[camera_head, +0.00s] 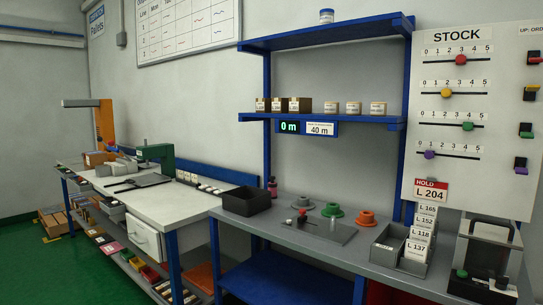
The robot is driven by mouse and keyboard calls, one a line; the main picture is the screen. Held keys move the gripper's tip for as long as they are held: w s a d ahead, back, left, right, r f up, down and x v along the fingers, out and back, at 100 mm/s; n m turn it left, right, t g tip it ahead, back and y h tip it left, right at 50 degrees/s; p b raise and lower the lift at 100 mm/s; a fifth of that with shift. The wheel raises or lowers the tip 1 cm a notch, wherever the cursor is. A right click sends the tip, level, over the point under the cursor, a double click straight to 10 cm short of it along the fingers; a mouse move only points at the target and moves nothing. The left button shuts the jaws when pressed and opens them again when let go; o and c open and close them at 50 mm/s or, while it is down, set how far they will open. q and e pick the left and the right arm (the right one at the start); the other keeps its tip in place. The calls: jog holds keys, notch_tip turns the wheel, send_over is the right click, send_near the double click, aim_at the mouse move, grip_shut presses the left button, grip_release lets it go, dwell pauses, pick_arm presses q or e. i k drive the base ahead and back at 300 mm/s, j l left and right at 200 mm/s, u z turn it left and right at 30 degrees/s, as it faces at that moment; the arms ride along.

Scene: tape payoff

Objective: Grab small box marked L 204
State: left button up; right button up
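Neither of my grippers is in view.
Below the cards L 165 to L 137, a grey bin (388,244) stands beside the rack. Several pale-labelled round tins (354,108) share the shelf. A black tray (246,201) and coloured spools (332,210) sit on the grey bench (285,238). Green floor (95,275) shows at lower left.

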aim_at(279, 105)
jog(key=i+j+u, duration=0.15)
jog(key=i+j, duration=0.45)
jog(key=j, duration=0.25)
jog(key=i+j+u, duration=0.15)
jog(key=i+j, duration=0.45)
jog(key=j, duration=0.15)
